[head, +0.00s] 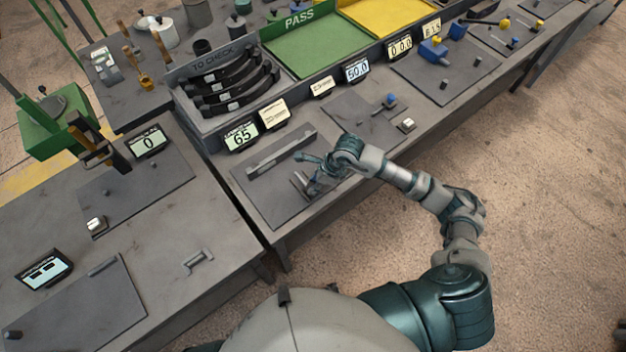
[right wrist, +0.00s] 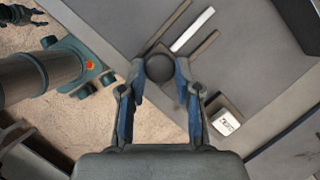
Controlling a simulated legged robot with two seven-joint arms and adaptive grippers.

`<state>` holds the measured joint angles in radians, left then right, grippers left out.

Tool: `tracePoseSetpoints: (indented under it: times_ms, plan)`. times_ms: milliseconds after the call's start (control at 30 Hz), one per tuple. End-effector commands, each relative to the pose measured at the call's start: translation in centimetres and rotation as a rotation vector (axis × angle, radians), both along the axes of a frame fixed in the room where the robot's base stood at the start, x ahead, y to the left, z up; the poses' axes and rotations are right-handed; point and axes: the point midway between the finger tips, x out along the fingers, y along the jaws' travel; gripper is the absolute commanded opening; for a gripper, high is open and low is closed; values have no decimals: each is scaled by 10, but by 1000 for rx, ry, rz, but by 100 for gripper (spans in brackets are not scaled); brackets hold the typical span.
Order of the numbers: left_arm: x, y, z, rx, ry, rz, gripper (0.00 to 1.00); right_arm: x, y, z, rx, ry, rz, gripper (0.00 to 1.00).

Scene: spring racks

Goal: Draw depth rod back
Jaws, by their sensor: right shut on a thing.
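My right gripper (head: 312,170) is low over the dark plate at the front of the middle bench. In the right wrist view its two blue-padded fingers (right wrist: 160,80) are closed about a dark round knob (right wrist: 160,67), which looks like the end of the depth rod. The rest of the rod is not clearly visible. A small metal block (head: 302,184) shows beside the fingers in the head view. A long grey bar fixture (head: 281,150) lies behind it on the plate. A teal and dark hand, likely my left gripper (right wrist: 22,14), shows at the wrist view's upper left corner; its jaws are unclear.
A display reading 65 (head: 241,136) stands behind the fixture. The TO CHECK tray (head: 190,113) holds several black curved springs. A green PASS tray (head: 320,48) is farther back. A small block with a white label (right wrist: 226,122) is right of the fingers.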

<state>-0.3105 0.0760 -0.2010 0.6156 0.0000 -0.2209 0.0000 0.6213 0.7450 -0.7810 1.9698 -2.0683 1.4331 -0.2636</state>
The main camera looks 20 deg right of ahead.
Motion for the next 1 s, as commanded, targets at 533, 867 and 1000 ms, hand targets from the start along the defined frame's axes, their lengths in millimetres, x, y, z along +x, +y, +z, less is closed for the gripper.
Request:
tracePoseSetpoints:
  times_ms: [533,867,1000]
  plan:
    - [13,6,0,5,-19,0,40,0,-4,-5,-11,8,-5,57]
    - [11,4,0,4,-16,0,40,-6,-20,39,-12,3,-5,57]
    - [11,4,0,3,-16,-1,40,-11,-30,68,-13,5,-7,57]
